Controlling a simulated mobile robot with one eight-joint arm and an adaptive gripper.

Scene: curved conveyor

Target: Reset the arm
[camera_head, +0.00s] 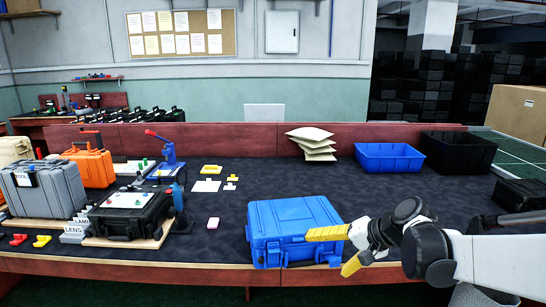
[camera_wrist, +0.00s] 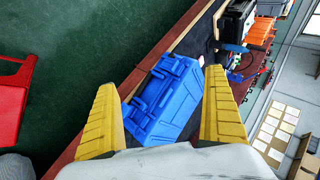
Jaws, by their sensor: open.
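My gripper (camera_head: 338,250) has yellow fingers and hangs at the front right of the blue case in the head view. The fingers are spread apart with nothing between them. In the wrist view the gripper (camera_wrist: 163,105) shows both yellow fingers wide apart. A closed blue case (camera_head: 290,222) lies on the dark table near its front edge. It also shows in the wrist view (camera_wrist: 168,98), beyond the fingers. In the head view one finger overlaps the case's right side; I cannot tell whether they touch.
A blue bin (camera_head: 389,158) and a black bin (camera_head: 458,154) stand at the back right. White pouches (camera_head: 312,143) are stacked at the back. A black case (camera_head: 130,212), a grey case (camera_head: 42,188) and an orange case (camera_head: 91,166) stand at the left. The table middle is mostly clear.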

